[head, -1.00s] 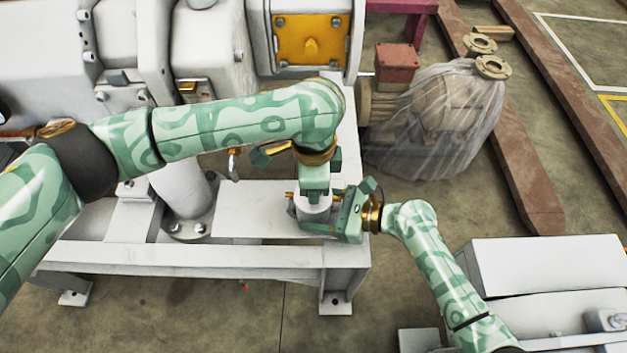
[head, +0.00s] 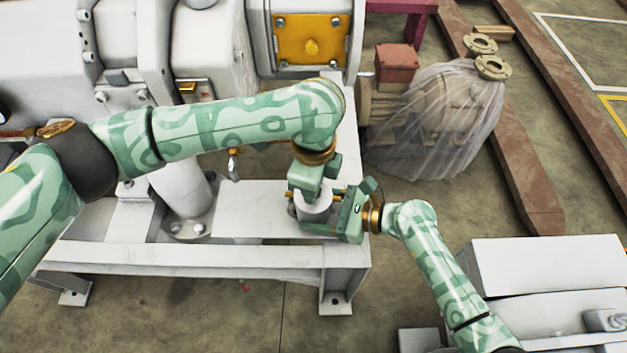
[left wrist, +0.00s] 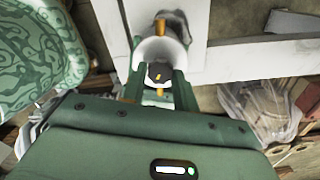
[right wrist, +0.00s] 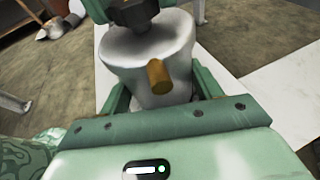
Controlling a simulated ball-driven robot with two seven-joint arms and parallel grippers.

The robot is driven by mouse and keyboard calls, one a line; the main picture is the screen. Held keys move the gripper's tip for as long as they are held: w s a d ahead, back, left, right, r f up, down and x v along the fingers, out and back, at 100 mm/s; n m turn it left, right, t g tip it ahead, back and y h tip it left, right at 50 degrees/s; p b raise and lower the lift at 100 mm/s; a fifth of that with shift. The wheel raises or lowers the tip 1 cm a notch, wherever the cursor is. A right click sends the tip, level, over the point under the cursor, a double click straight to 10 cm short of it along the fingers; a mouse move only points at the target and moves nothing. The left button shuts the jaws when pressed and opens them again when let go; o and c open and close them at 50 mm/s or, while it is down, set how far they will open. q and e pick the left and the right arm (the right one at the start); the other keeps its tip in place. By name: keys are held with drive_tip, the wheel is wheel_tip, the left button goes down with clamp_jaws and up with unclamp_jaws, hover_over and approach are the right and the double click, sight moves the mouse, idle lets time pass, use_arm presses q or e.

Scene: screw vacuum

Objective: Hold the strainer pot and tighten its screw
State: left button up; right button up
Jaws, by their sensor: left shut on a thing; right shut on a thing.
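The strainer pot (head: 314,206) is a white cup with brass stubs, standing at the right end of the white frame. It also shows in the right wrist view (right wrist: 143,58), with a brass stub facing the camera. My right gripper (head: 325,220) is shut around the pot's body from the right. The screw (left wrist: 159,73) is a dark knob on top of the pot, and its underside shows in the right wrist view (right wrist: 133,12). My left gripper (left wrist: 159,80) comes down from above and is shut on the screw. In the head view the left gripper (head: 308,190) hides the screw.
The white machine frame (head: 200,255) carries a pipe column (head: 180,200) left of the pot. A plastic-wrapped motor (head: 435,120) stands behind on the right. A pale box (head: 545,262) is at the lower right. The plate (head: 240,210) left of the pot is clear.

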use_arm(q)
drive_tip(key=shift+r, duration=0.1)
drive_tip(key=o, duration=1)
wheel_tip(320, 180, up, 12)
drive_tip(key=shift+f, duration=0.1)
use_arm(e)
drive_tip(key=shift+r, duration=0.1)
drive_tip(key=o, duration=0.8)
drive_tip(key=shift+o, duration=0.2)
